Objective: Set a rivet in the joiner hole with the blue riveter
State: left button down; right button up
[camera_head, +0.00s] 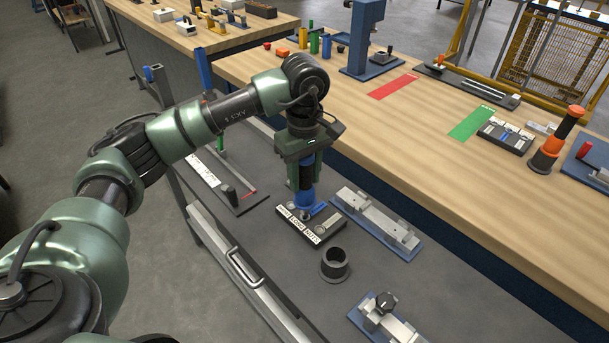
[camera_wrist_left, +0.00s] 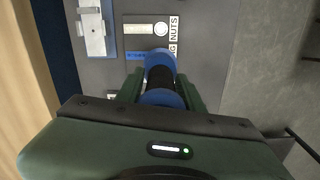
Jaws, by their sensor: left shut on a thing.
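My left gripper (camera_head: 303,168) is shut on the blue riveter (camera_head: 304,197), which is upright with its nose down. The riveter also shows in the left wrist view (camera_wrist_left: 160,64), with a black grip between blue ends. Its nose is over a dark labelled block (camera_head: 325,229) with white tags, one reading NUTS; I cannot tell whether it touches. The block also shows in the wrist view (camera_wrist_left: 150,42). A grey metal rail piece on a blue plate (camera_head: 375,222), perhaps the joiner, lies just right of it. No hole can be made out clearly. My right gripper is not in view.
An empty black cup (camera_head: 334,264) stands in front of the block. Another blue-plate fixture with a black knob (camera_head: 384,305) is nearer. A dark board with a red mark (camera_head: 233,190) lies left. An orange-and-black tool (camera_head: 556,140) stands on the wooden bench (camera_head: 420,135).

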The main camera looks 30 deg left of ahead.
pick_arm(q)
jog(key=shift+b, duration=0.35)
dwell(0.4)
dwell(0.4)
jog(key=shift+s+f+b, duration=0.1)
jog(key=shift+f+b, duration=0.75)
jog(key=shift+f, duration=0.1)
jog(key=shift+r, duration=0.15)
jog(key=shift+r+p, duration=0.65)
jog(key=shift+r, duration=0.2)
jog(key=shift+r+p, duration=1.5)
jog(key=shift+r, duration=1.35)
